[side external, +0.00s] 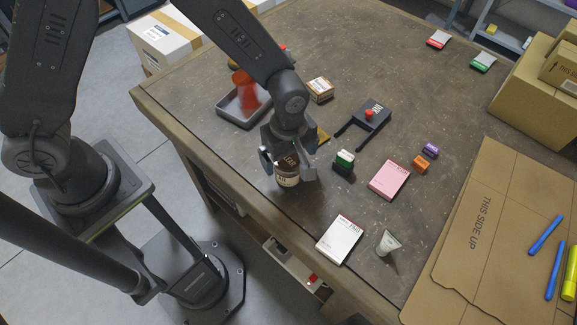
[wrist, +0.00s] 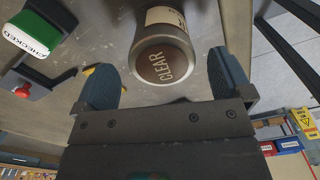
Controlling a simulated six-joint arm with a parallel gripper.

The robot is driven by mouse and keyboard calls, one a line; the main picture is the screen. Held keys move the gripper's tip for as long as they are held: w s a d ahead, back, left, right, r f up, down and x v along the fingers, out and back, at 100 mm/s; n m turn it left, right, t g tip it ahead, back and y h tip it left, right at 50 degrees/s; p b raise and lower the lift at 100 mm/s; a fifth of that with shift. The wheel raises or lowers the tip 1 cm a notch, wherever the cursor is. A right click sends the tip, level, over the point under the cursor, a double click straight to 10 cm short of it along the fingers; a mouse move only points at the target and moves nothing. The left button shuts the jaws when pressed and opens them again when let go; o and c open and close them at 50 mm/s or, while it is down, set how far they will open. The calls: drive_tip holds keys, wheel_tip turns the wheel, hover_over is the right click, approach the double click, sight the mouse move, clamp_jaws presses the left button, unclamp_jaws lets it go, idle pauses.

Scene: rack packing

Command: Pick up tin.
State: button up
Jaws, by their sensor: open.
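The tin (side external: 287,175) is a dark brown can with a pale label, standing upright near the table's front edge in the side view. In the wrist view my gripper (wrist: 162,80) is open and the lid lies between and slightly beyond the fingertips. I cannot tell whether either finger touches the tin. Part of the tin's upper side is hidden by my gripper in the side view.
A green and white stamp (side external: 344,161) stands close to the right of my gripper. A grey tray (side external: 232,118) and small box (side external: 320,88) lie behind. A pink box (side external: 389,179) and white box (side external: 340,238) lie rightward.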

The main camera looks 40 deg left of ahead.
sight(288, 159)
wheel_tip(288, 159, down, 4)
drive_tip(key=shift+s+f, duration=0.1)
drive_tip(key=shift+s, duration=0.05)
drive_tip(key=shift+c, duration=0.3)
drive_tip(key=c, duration=1)
drive_tip(key=shift+d, duration=0.1)
